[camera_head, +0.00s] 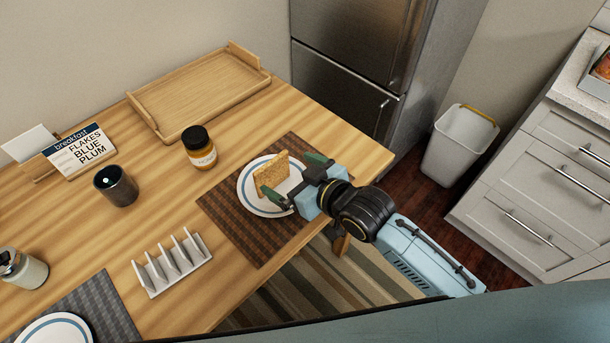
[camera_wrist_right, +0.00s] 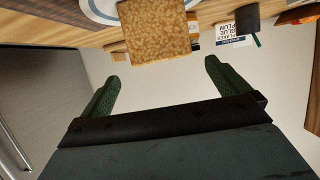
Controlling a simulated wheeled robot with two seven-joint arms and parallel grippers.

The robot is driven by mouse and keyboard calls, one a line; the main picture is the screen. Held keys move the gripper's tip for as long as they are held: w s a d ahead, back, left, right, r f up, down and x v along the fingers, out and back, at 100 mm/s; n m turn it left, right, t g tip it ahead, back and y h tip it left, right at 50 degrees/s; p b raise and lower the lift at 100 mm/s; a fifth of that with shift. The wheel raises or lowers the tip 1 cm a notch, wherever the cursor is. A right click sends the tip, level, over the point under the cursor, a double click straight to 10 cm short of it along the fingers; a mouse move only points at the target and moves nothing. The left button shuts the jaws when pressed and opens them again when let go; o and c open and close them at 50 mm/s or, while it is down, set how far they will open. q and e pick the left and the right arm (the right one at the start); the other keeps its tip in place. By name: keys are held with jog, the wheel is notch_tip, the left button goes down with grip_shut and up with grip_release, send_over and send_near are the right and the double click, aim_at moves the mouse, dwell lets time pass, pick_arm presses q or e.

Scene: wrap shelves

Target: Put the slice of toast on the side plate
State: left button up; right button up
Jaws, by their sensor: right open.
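The slice of toast (camera_head: 271,174) stands tilted on edge at a white plate with blue rings (camera_head: 250,201), on the right placemat. Its lower edge appears to meet the plate, though contact is hard to confirm. My right gripper (camera_head: 290,178) is open beside the toast, its fingers pointing at it. In the right wrist view, the toast (camera_wrist_right: 158,30) lies just beyond the open fingertips, clear of both, with part of the plate (camera_wrist_right: 98,8) behind it. A second ringed plate (camera_head: 55,330) is cut off at the lower left. My left gripper is not in view.
An empty white toast rack (camera_head: 170,264) stands left of the right placemat (camera_head: 232,228). A jar (camera_head: 199,148), dark cup (camera_head: 116,186), breakfast sign (camera_head: 80,150) and wooden tray (camera_head: 200,90) stand farther back. The table's edge runs under my right arm.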

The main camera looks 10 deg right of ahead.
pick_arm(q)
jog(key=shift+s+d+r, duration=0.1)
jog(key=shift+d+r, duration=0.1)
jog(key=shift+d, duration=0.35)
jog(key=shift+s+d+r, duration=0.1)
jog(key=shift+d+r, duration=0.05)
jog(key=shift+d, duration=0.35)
pick_arm(e)
jog(key=v, duration=0.4)
jog(key=shift+s, duration=0.1)
